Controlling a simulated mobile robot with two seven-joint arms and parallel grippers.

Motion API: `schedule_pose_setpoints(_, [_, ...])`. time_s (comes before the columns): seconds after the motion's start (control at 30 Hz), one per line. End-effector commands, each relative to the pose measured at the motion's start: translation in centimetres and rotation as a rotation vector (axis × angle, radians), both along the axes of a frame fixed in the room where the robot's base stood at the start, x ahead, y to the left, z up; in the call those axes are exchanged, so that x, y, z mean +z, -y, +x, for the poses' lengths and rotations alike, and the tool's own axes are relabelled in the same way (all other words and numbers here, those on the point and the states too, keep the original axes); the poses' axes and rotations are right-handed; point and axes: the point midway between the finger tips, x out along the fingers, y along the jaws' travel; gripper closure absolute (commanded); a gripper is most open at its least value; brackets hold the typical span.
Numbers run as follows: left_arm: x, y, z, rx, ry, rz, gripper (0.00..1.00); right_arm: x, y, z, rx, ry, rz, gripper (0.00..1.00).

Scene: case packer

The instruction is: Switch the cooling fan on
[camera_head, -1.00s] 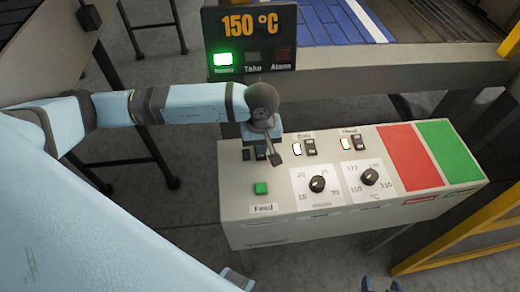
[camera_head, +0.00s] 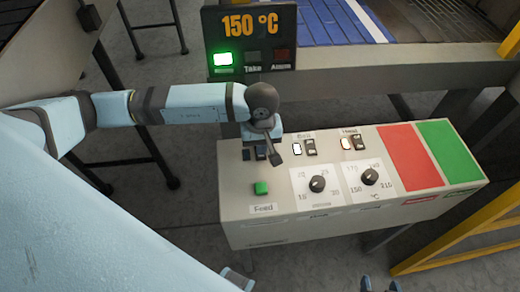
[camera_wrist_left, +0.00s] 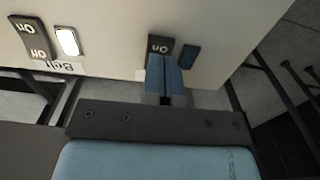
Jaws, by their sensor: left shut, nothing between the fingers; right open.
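The fan switch is the dark rocker (camera_wrist_left: 160,47) in the left wrist view, with its "On" end showing. A small dark, unlit lamp (camera_wrist_left: 190,55) sits beside it. My left gripper (camera_wrist_left: 165,62) is shut and empty, its fingertips over the rocker's other end, which they hide. I cannot tell whether they touch it. In the head view the rocker (camera_head: 262,153) and its dark lamp (camera_head: 246,155) are at the panel's left, just below my left wrist; any label there is hidden. My right gripper (camera_head: 380,285) is open at the bottom edge, only its tips in view.
The control panel (camera_head: 235,207) also carries the Belt switch (camera_head: 310,146) and Heat switch (camera_head: 358,143) with lit lamps, a green Feed button (camera_head: 261,188), two knobs and red and green pads. A display (camera_head: 250,28) reading 150 °C stands behind. Yellow rails are at right.

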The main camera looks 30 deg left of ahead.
Motion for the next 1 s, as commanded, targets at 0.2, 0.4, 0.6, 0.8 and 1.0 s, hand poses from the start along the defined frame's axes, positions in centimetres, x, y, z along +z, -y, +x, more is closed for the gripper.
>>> schedule_pose_setpoints(0.2, [0.0,0.0,0.0,0.0,0.0,0.0,1.0,0.0,0.0,0.0,0.0,0.0,0.0,0.32])
schedule_pose_setpoints(0.4, [-0.3,0.0,0.0,0.0,0.0,0.0,1.0,-0.2,0.0,0.0,-0.001,0.002,0.0,0.32])
schedule_pose_setpoints(0.6, [-0.6,0.0,0.0,0.0,0.0,0.0,1.0,-0.5,0.0,0.1,-0.001,0.002,0.0,0.32])
schedule_pose_setpoints(0.8, [-0.9,0.0,0.0,0.0,0.0,0.0,1.0,-0.8,0.1,0.1,-0.001,0.002,0.0,0.32])
schedule_pose_setpoints(1.0, [-1.2,0.0,0.0,0.0,0.0,0.0,1.0,-1.1,0.1,0.1,-0.002,0.002,-0.001,0.32])
